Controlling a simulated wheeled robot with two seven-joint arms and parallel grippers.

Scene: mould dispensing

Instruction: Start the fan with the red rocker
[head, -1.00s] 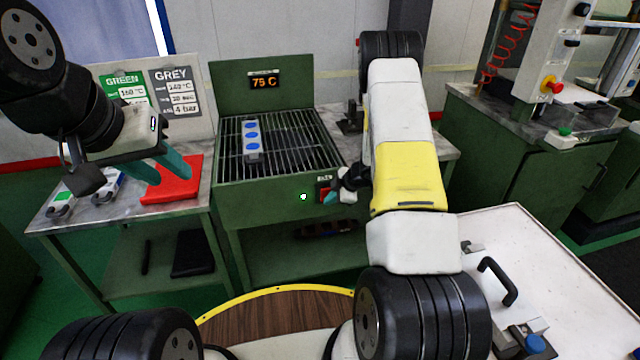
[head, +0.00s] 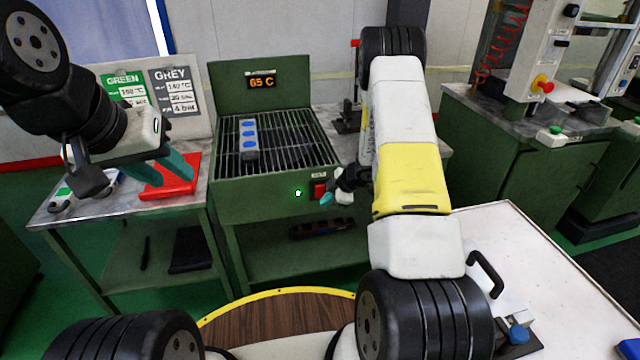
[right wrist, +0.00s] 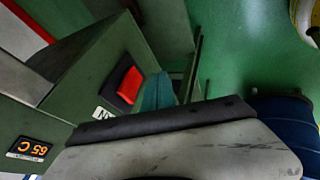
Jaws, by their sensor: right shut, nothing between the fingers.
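The red rocker (head: 320,188) sits in a dark frame on the front of the green grille cabinet (head: 255,199). It also shows in the right wrist view (right wrist: 130,84). A green lamp (head: 298,193) glows to its left. My right gripper (head: 327,198) is shut and empty, its teal tips just in front of and beside the rocker. The tips also show in the right wrist view (right wrist: 155,92), close to the rocker; I see no clear contact. The fan itself is not visible. My left gripper (head: 161,168) is open and empty above the red mat at left.
A display (head: 262,83) on the cabinet reads 65 C. A grey block with blue round tops (head: 248,141) lies on the grille. A white table (head: 560,270) stands at lower right.

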